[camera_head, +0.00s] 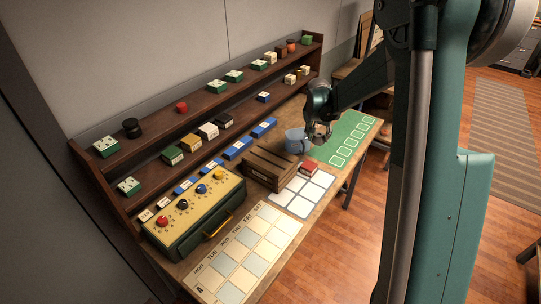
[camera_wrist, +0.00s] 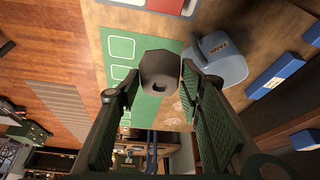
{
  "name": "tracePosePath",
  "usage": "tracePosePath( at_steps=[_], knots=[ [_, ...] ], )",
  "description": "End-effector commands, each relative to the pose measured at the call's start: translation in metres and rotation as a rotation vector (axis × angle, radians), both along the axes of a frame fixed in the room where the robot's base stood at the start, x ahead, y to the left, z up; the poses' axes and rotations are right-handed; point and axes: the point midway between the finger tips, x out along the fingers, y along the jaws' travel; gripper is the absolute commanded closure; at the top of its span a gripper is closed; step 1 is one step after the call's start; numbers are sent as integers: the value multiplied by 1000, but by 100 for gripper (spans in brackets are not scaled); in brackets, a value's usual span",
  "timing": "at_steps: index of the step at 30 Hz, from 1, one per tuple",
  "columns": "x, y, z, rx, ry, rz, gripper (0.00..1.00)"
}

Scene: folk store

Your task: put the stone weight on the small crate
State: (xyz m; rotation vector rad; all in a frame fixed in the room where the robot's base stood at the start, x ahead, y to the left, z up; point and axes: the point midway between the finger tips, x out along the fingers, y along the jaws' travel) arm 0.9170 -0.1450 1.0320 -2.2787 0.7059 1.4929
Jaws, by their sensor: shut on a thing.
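The stone weight (camera_wrist: 160,72) is a dark grey, faceted block with a dark hole, seen between my fingertips in the wrist view. My gripper (camera_wrist: 158,78) is shut on it, one finger on each side. In the head view my gripper (camera_head: 320,138) is over the bench beside the blue bucket; the weight cannot be made out clearly there. The small crate (camera_head: 269,168) is a brown slatted wooden box on the bench, left of and nearer than my gripper. The crate does not show in the wrist view.
A blue bucket (camera_head: 295,140) stands close to my gripper, labelled in the wrist view (camera_wrist: 222,68). A red box (camera_head: 309,168) lies beside the crate on a white grid sheet (camera_head: 300,193). A green mat (camera_head: 345,138) lies right. Shelves (camera_head: 205,95) stand behind.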

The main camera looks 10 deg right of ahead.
Motion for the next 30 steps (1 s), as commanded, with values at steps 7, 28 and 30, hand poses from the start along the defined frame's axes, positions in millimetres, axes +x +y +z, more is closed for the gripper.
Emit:
tracePosePath(
  at_steps=[7, 28, 30],
  knots=[
    [-6, 72, 27, 1, 2, -6, 82],
    [-41, 219, 80, -6, -7, -35, 82],
    [-42, 224, 81, -7, -8, -38, 82]
  ],
)
